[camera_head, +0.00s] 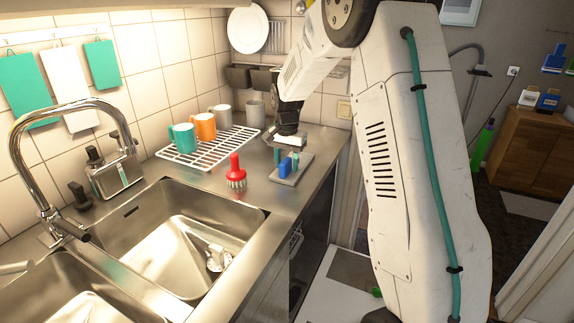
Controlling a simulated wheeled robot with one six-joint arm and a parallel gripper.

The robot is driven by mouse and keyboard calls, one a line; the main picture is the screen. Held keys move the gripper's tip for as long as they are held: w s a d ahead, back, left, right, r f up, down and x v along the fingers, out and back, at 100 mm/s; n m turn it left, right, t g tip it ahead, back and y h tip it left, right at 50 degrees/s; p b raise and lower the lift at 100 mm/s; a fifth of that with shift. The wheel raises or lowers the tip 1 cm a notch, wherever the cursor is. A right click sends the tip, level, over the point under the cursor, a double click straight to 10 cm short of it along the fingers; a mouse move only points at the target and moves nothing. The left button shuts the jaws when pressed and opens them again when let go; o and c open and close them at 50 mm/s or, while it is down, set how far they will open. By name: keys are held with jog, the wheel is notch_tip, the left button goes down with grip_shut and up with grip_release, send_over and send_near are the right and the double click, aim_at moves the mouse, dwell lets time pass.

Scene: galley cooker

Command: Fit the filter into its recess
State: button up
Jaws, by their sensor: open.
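My arm reaches down from the top of the view, and my gripper (287,142) is small at its end, over the counter at the right of the sink. It is open, above and behind a small grey plate (291,170) that bears a blue block and a teal piece. I cannot tell whether it touches anything there. I cannot make out a filter or its recess for sure. A small shiny metal piece (217,258) lies in the right sink basin, but I cannot tell whether it is the filter.
A red-handled brush (236,172) stands left of the grey plate. A white wire rack (209,147) with teal, orange and grey mugs is behind it. The sink (127,232) and curved tap (25,165) fill the left. The counter's front right corner is clear.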

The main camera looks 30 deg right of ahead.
notch_tip(320, 180, up, 6)
jog(key=shift+s+a+r, duration=0.1)
jog(key=shift+s+r, duration=0.05)
jog(key=shift+r, duration=0.05)
jog(key=s+a+r+n, duration=0.2)
jog(key=s+a+r, duration=0.25)
jog(key=s, duration=0.35)
jog(key=s+a+r+n, duration=0.35)
jog(key=s+r, duration=0.25)
jog(key=s, duration=0.3)
jog(key=s+a+f+n, duration=0.1)
jog(key=s+a+n, duration=0.1)
jog(key=s, duration=0.9)
jog(key=s+a+f+n+t, duration=0.1)
jog(key=s+a+n, duration=0.2)
jog(key=s, duration=0.7)
jog(key=shift+s+a+f, duration=0.3)
jog(key=shift+s+a, duration=0.05)
jog(key=shift+a, duration=0.1)
jog(key=shift+n, duration=0.25)
